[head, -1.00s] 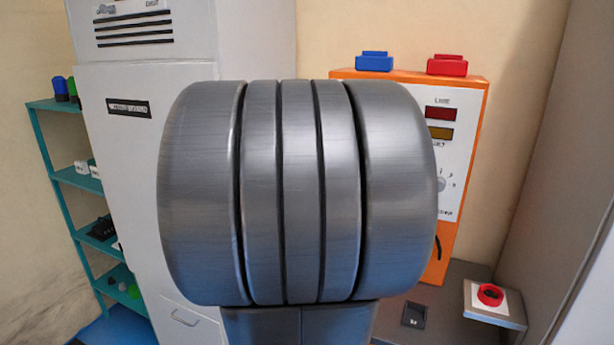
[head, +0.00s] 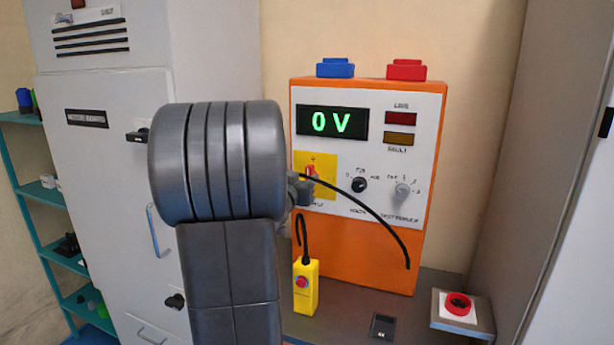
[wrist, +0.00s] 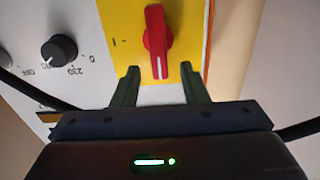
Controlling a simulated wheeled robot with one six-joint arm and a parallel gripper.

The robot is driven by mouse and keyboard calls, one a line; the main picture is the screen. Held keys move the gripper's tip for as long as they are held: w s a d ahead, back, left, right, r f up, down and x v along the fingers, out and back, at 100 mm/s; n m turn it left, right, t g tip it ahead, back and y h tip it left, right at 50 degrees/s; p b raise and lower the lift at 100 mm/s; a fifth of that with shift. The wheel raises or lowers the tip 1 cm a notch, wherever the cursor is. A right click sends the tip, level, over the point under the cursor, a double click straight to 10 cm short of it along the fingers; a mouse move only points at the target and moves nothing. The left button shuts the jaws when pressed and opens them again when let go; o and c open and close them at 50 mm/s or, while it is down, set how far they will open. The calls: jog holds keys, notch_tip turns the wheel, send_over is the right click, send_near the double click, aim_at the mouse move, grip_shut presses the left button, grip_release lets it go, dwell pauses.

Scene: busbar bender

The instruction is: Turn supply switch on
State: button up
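The supply switch is a red rotary handle (wrist: 156,40) on a yellow plate (wrist: 190,15), on the front of the orange and white test unit (head: 358,262). In the head view the red handle (head: 311,171) shows just right of my arm. My gripper (wrist: 158,85) is open in the wrist view, its two fingers apart on either side of the handle's near end. No finger visibly touches the handle. In the head view my arm hides most of the gripper. The display (head: 332,123) reads 0 V.
A black selector knob (head: 359,185) and a grey knob (head: 402,192) sit right of the switch. A black cable (head: 375,212) crosses the panel. A red emergency button (head: 458,304) is at the lower right. A grey cabinet (head: 100,170) stands left.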

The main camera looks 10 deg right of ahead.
aim_at(308, 175)
jog(key=shift+x, duration=1.7)
grip_shut()
